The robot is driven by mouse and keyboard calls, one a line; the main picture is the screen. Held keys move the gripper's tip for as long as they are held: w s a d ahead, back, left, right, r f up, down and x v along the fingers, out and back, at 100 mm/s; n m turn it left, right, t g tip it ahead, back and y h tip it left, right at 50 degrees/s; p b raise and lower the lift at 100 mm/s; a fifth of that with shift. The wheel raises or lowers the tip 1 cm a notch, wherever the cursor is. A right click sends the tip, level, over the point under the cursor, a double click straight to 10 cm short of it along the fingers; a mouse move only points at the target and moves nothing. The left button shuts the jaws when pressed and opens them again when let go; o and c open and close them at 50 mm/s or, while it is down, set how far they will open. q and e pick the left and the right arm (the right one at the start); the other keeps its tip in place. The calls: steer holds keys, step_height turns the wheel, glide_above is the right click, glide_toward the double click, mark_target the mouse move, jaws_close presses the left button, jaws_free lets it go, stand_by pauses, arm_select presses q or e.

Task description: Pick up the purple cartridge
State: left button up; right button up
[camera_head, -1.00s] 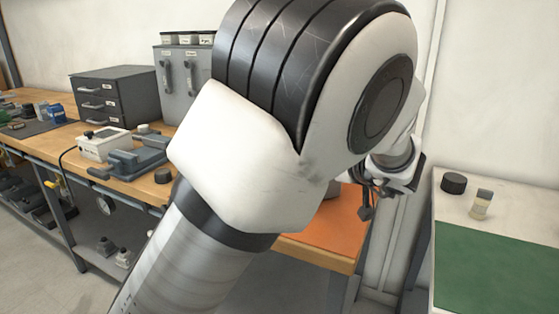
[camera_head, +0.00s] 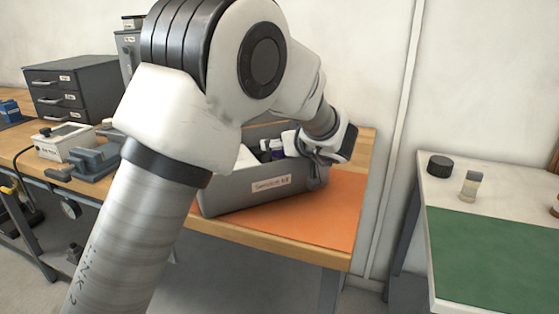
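My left gripper (camera_head: 318,172) is at the bin's right end, to the right of the purple item. Its dark fingers are small and overlap the dark bin corner, so I cannot tell if they are open or touching anything. My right gripper is not in view.
The bin stands on an orange mat (camera_head: 335,215) on the wooden bench. A drawer cabinet (camera_head: 70,90) and grey devices (camera_head: 95,162) are at the left. At the right, a table with a green mat (camera_head: 490,255) holds a black cylinder (camera_head: 439,166) and a small bottle (camera_head: 470,185).

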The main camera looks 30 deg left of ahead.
arm_select(q)
steer(key=c, duration=1.3)
steer(key=shift+o, duration=0.2)
